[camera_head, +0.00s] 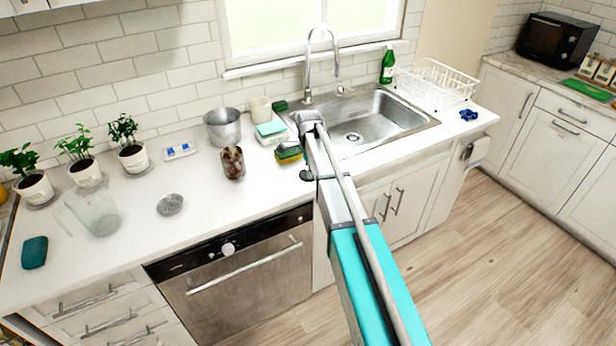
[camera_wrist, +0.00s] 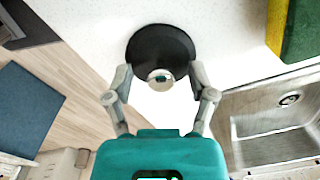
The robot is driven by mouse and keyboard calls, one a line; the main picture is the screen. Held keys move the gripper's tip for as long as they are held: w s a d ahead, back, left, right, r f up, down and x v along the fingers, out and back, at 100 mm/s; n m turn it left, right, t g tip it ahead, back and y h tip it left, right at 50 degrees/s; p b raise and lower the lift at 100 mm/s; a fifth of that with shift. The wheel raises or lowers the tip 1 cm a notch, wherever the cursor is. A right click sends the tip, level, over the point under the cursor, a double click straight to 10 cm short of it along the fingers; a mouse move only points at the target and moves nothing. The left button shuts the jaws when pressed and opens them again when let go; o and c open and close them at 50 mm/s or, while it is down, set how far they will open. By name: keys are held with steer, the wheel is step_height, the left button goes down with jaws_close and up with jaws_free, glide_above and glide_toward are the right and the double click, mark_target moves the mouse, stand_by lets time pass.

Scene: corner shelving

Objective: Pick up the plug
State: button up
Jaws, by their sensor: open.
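The plug is a black round disc (camera_wrist: 150,45) with a shiny metal knob (camera_wrist: 161,78) at its centre. It lies on the white countertop near the front edge, left of the sink. In the head view the plug (camera_head: 306,176) is a small dark shape, partly hidden by my arm. My gripper (camera_wrist: 161,84) is open in the wrist view. Its two fingers reach to either side of the plug's near part, with the knob between the fingertips. I cannot tell whether they touch it. In the head view my arm hides most of the gripper.
A yellow and green sponge (camera_head: 289,153) lies close behind the plug. The steel sink (camera_head: 395,118) is to the right. A jar (camera_head: 233,163), a metal pot (camera_head: 222,128) and a glass pitcher (camera_head: 93,212) stand left. The counter (camera_head: 200,215) is clear left of the plug.

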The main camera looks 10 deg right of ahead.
stand_by(0.4)
jaws_close()
steer(key=shift+r, duration=0.2)
stand_by(0.3)
step_height(320, 180, up, 2)
steer(key=p, duration=0.2)
steer(key=shift+r+p, duration=0.1)
steer(key=shift+p, duration=0.25)
steer(key=s+a+r+p, duration=0.1)
steer(key=s+r+p, duration=0.9)
steer(key=s, duration=0.4)
steer(key=shift+r, duration=0.2)
steer(key=shift+a, duration=0.1)
